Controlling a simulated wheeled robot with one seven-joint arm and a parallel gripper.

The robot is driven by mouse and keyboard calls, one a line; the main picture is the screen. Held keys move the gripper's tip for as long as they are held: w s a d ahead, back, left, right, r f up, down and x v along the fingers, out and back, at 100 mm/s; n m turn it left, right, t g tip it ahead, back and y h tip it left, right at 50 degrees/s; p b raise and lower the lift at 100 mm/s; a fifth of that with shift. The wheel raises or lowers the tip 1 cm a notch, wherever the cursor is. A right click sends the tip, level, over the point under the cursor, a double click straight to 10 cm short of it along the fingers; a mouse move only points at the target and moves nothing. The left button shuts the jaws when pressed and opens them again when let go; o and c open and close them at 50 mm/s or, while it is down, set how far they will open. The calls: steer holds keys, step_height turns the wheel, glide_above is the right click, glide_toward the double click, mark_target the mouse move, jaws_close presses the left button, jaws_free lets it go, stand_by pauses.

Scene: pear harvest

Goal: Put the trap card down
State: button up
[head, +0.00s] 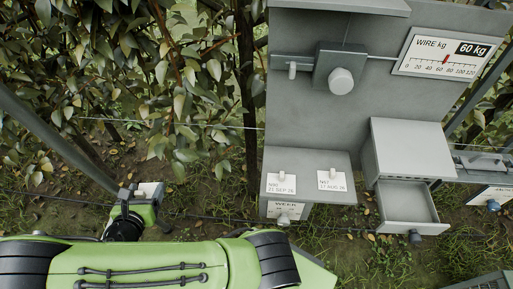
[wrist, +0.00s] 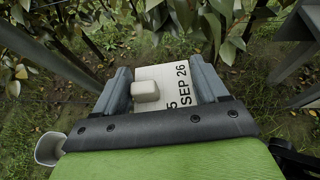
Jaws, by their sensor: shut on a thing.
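My gripper (wrist: 163,84) is shut on the trap card (wrist: 172,74), a white card with a small pale block-shaped grip. The card lies between the two grey fingers in the wrist view, and the part of its print that shows reads "5 SEP 26". In the head view my gripper (head: 140,198) is at the lower left, with the card (head: 152,188) partly showing at its tip. It is over the ground near the foliage, well left of the grey shelf (head: 320,165). Two other white cards, a left one (head: 281,184) and a right one (head: 332,181), lie on that shelf.
A grey panel with a knob (head: 341,81) and a wire gauge (head: 447,55) reading 60 kg stands behind the shelf. An open, empty-looking drawer (head: 408,203) juts out right of it. Leafy branches (head: 185,75) and a slanted grey post (head: 55,135) are near my gripper.

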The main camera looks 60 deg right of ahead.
steer(key=s+d+f+m+g+h, duration=0.1)
steer(key=s+d+m+g+h, duration=0.1)
steer(key=s+d+m+g, duration=0.95)
steer(key=s+d+r+m+g+y, duration=0.1)
steer(key=s+d+m+g+y, duration=0.25)
steer(key=s, duration=0.65)
steer(key=s+d+m+g+y, duration=0.3)
steer(key=s+m+g+y, duration=0.15)
steer(key=s, duration=0.65)
steer(key=h, duration=0.1)
glide_above(283, 159)
steer(key=a, duration=0.1)
steer(key=shift+s+r+g+b, duration=0.15)
steer(key=shift+s+g+b, duration=0.15)
steer(key=shift+g+b, duration=0.1)
steer(key=shift+w+d+f+b, duration=0.1)
steer(key=shift+d+f+b, duration=0.1)
steer(key=shift+f, duration=0.35)
steer(key=shift+w+d+f+b, duration=0.1)
steer(key=shift+d+f, duration=0.05)
steer(key=shift+f, duration=0.4)
steer(key=shift+d+f, duration=0.1)
steer(key=shift+f, duration=2.25)
steer(key=o, duration=1)
